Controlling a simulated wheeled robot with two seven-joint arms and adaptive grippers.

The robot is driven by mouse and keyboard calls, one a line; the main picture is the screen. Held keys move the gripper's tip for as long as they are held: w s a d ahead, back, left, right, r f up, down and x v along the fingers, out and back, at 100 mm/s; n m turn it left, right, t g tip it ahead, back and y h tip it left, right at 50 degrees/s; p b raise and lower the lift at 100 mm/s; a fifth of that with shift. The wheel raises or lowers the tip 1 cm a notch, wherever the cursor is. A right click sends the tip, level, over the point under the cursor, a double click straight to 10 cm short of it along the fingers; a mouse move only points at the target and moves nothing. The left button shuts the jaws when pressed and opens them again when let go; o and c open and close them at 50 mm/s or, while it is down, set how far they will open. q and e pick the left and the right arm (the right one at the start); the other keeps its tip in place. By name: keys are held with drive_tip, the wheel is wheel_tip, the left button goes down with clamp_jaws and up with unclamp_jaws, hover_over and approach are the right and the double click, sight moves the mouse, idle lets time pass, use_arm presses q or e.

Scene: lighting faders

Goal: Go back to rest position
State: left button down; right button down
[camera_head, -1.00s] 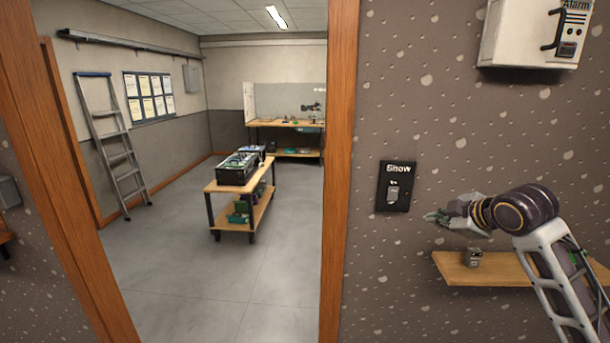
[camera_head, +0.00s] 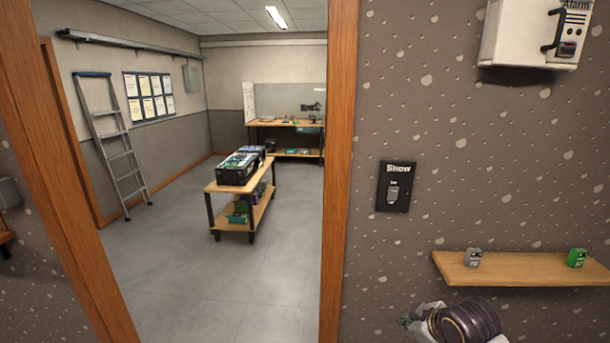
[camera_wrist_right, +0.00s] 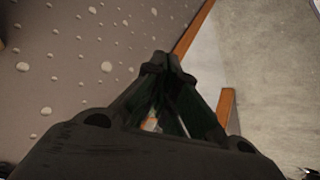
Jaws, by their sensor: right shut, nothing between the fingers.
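My right gripper (camera_head: 412,325) is low at the bottom right of the head view, below the wooden shelf and in front of the speckled wall. In the right wrist view its fingers (camera_wrist_right: 166,62) meet at the tips, shut with nothing between them. The black switch plate marked "Show" (camera_head: 394,187) is on the wall above and to the left of the gripper, apart from it. My left gripper is not in view.
A wooden shelf (camera_head: 510,270) holds a small grey item (camera_head: 472,257) and a green item (camera_head: 576,258). A white alarm box (camera_head: 515,35) hangs above. A doorway with a wooden frame (camera_head: 338,180) opens left onto a room with a cart (camera_head: 240,190) and a ladder (camera_head: 113,140).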

drive_tip(key=s+a+f+m+g, duration=0.25)
drive_tip(key=s+f, duration=0.35)
drive_tip(key=s, duration=0.4)
drive_tip(key=s+a+f+m+g, duration=0.1)
drive_tip(key=s+f+m, duration=0.4)
drive_tip(key=s, duration=0.4)
wheel_tip(320, 180, down, 35)
drive_tip(key=s+n+g, duration=0.1)
drive_tip(key=s+g, duration=0.1)
drive_tip(key=s, duration=0.1)
drive_tip(key=s+d+f, duration=0.2)
drive_tip(key=s+f, duration=0.7)
drive_tip(key=s, duration=0.2)
drive_tip(key=s+d+f+h, duration=0.1)
drive_tip(key=s+f, duration=0.9)
drive_tip(key=s, duration=0.1)
drive_tip(key=shift+d+f+g, duration=0.15)
drive_tip(key=shift+d+g, duration=0.2)
drive_tip(key=shift+d, duration=0.05)
drive_tip(key=shift+s+n, duration=0.1)
drive_tip(key=shift+n, duration=0.15)
